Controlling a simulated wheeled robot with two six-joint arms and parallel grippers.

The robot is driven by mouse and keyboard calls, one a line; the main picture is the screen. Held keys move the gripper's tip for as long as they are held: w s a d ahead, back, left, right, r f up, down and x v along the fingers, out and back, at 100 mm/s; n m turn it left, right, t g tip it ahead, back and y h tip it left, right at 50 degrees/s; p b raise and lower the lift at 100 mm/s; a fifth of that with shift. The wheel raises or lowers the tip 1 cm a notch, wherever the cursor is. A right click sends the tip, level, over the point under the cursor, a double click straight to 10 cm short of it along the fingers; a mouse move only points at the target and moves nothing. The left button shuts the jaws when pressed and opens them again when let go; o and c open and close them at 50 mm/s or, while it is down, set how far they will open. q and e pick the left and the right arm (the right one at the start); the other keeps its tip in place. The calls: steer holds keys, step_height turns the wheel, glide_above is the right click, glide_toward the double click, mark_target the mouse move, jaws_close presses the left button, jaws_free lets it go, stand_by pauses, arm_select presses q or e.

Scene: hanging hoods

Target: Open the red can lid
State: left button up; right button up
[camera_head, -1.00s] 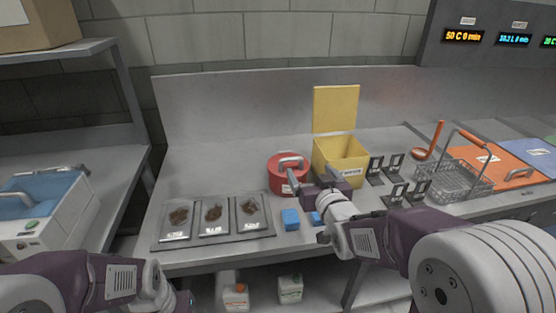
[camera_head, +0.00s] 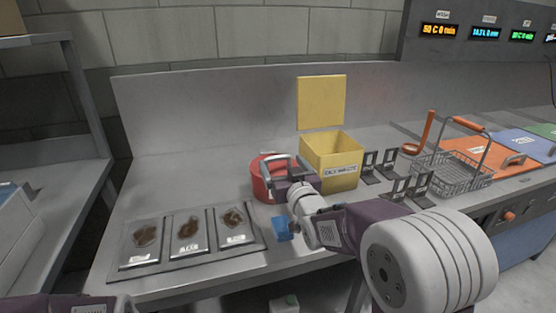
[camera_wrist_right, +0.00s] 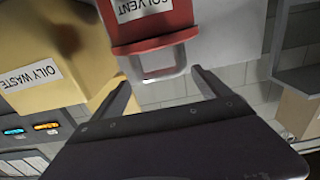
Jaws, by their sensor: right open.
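The red can (camera_head: 259,184) stands on the steel counter, left of the yellow bin. In the right wrist view its red body (camera_wrist_right: 150,14) has a white "SOLVENT" label, and its red lid (camera_wrist_right: 155,42) with a grey handle (camera_wrist_right: 160,70) is shut on it. My right gripper (camera_head: 284,162) is at the can's top and covers part of it in the head view. In the wrist view my right gripper (camera_wrist_right: 161,83) is open, with the handle between its fingers in the picture. I cannot tell whether they touch it. My left gripper is out of view.
A yellow "OILY WASTE" bin (camera_head: 343,163) with its lid (camera_head: 321,103) raised stands close right of the can. Black holders (camera_head: 379,166) and a wire basket (camera_head: 455,176) stand further right.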

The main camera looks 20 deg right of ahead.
mark_target(279, 159)
steer(key=w, duration=0.4)
steer(key=shift+a, duration=0.1)
